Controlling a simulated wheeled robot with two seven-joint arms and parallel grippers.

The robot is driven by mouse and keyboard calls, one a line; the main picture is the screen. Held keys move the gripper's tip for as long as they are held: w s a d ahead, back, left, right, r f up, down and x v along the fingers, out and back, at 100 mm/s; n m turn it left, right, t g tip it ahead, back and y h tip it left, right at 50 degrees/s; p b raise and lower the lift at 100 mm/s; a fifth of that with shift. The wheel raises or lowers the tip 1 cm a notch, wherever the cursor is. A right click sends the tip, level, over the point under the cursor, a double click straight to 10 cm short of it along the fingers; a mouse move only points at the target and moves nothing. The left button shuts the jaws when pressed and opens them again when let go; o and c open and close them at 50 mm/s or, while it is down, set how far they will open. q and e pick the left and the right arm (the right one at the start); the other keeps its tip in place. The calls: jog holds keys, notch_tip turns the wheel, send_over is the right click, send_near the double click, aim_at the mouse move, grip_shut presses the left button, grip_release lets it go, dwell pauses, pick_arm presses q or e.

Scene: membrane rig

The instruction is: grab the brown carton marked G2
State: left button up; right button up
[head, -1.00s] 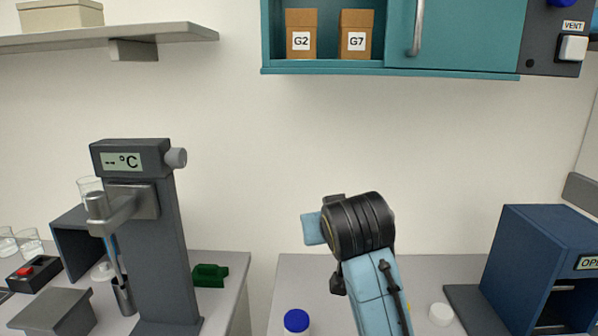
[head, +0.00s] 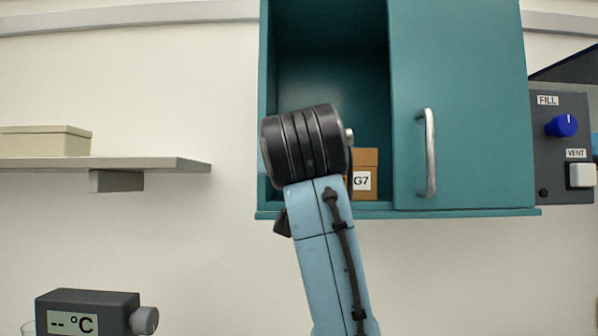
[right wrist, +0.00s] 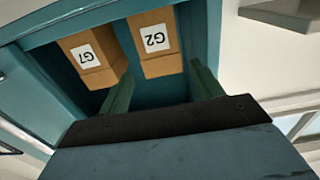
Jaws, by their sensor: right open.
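The brown carton marked G2 (right wrist: 158,58) stands in the open part of the teal cabinet (head: 458,100). In the right wrist view it appears upside down, with its white label towards the camera. In the head view my right arm hides it. My right gripper (right wrist: 163,78) is open, its two green fingers spread. In the right wrist view the carton lies between and beyond the fingers, and nothing is held. In the head view the fingers are hidden behind my wrist. My left gripper is in neither view.
A second brown carton, marked G7 (head: 366,172), stands right of G2 in the head view, close to one finger in the right wrist view (right wrist: 88,60). A closed door with a handle (head: 430,152) covers the cabinet's right half. A shelf (head: 150,165) is at left.

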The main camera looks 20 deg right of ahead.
jog(key=p+x, duration=0.1)
jog(key=x, duration=0.4)
jog(key=shift+a+f, duration=0.1)
jog(key=shift+f, duration=0.05)
jog(key=shift+p+x, duration=0.5)
jog(key=shift+x, duration=0.3)
jog(key=p+x, duration=0.1)
jog(key=x, duration=0.2)
jog(key=shift+w+f, duration=0.1)
jog(key=shift+w, duration=0.25)
jog(key=c, duration=0.4)
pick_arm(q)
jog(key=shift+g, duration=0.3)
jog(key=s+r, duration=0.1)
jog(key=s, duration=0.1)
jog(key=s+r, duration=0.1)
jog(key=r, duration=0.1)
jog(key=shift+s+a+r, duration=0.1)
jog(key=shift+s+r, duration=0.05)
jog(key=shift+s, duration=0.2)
pick_arm(e)
jog(key=c, duration=0.4)
